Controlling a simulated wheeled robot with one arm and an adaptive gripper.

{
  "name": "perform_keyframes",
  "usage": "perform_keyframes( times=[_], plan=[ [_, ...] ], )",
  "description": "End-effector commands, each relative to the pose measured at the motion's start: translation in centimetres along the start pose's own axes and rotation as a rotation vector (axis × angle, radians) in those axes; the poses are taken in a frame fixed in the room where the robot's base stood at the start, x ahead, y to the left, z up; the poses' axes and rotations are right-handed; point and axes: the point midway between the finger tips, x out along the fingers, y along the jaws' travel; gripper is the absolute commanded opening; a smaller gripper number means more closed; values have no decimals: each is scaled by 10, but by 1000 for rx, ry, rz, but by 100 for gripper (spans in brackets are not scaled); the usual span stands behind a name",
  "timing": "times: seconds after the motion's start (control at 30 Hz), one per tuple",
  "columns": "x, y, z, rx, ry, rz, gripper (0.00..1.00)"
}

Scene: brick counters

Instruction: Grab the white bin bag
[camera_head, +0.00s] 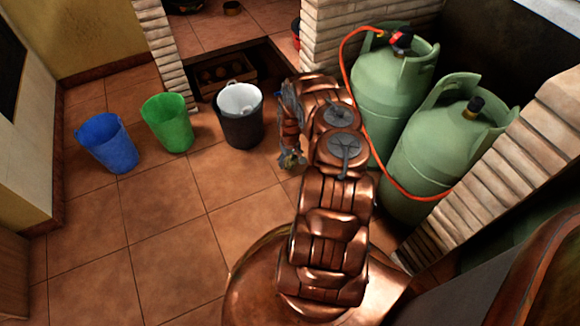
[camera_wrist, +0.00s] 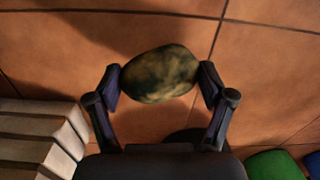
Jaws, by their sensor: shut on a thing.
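A white bin bag (camera_head: 238,98) lines the dark grey bin (camera_head: 241,130) on the tiled floor, left of my arm in the head view. My gripper (camera_head: 291,161) hangs low, to the right of and in front of that bin, apart from the bag. In the wrist view my gripper (camera_wrist: 160,82) is shut on a rounded, mottled yellow-green and dark lump (camera_wrist: 160,73), held between both fingertips above the floor. It looks like a vegetable or fruit; I cannot tell which. The bag does not show clearly in the wrist view.
A green bin (camera_head: 167,124) and a blue bin (camera_head: 107,143) stand left of the dark bin. A wooden crate (camera_head: 230,71) sits in a dark recess behind. Green gas bottles (camera_head: 395,85) with an orange hose and brick pillars (camera_head: 335,35) stand right. The front-left floor is clear.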

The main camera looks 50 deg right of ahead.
Motion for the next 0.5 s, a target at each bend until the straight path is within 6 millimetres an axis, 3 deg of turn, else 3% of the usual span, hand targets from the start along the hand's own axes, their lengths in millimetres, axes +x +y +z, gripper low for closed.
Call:
perform_keyframes(
  times=[0.17,0.37,0.5],
  plan=[
    [8,0,-1,1,-2,-1,38],
    [34,0,-1,-1,-1,0,38],
    [35,1,-2,-1,-1,1,38]
  ],
)
